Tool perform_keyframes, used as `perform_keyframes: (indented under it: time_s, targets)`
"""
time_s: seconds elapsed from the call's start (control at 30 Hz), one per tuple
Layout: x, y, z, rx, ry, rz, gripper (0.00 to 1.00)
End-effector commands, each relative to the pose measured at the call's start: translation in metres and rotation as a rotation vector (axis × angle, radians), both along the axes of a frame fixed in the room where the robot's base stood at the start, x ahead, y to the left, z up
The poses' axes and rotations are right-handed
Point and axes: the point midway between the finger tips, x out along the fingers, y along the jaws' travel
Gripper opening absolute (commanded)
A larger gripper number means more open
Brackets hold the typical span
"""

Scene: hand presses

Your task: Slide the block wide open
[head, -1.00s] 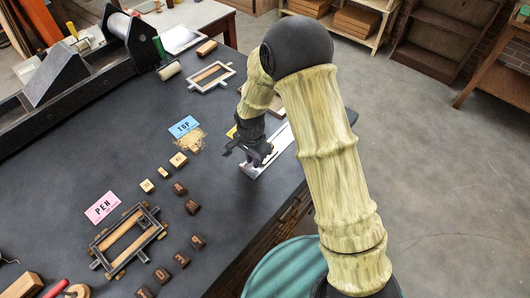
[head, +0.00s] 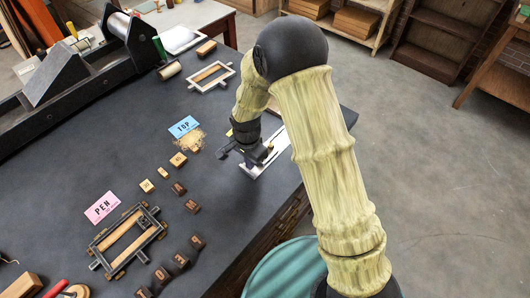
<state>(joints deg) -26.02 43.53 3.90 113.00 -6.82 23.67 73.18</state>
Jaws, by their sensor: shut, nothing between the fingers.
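A flat, pale metal tray-like piece (head: 252,173) lies near the right edge of the dark table, partly hidden by my arm and gripper. My gripper (head: 231,153) is low over its left side, with its fingers shut and nothing between them. The sliding block cannot be told apart clearly from the dark gripper parts over the tray, so its position along the tray is unclear. I cannot tell whether my fingers touch it.
A blue "TOP" card (head: 184,127) and a pink "PEN" card (head: 102,208) lie to the left. Small wooden letter blocks (head: 178,160) stand between them and the table edge. A dark frame (head: 127,240) lies lower left; a pale frame (head: 211,78) lies farther back.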

Motion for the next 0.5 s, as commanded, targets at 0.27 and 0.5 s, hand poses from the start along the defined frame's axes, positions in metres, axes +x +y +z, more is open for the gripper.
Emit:
perform_keyframes:
  time_s: [0.27, 0.5]
  targets:
    - [-0.012, 0.010, 0.000, 0.001, 0.002, 0.001, 0.00]
    - [-0.021, 0.017, 0.000, 0.001, 0.002, 0.002, 0.00]
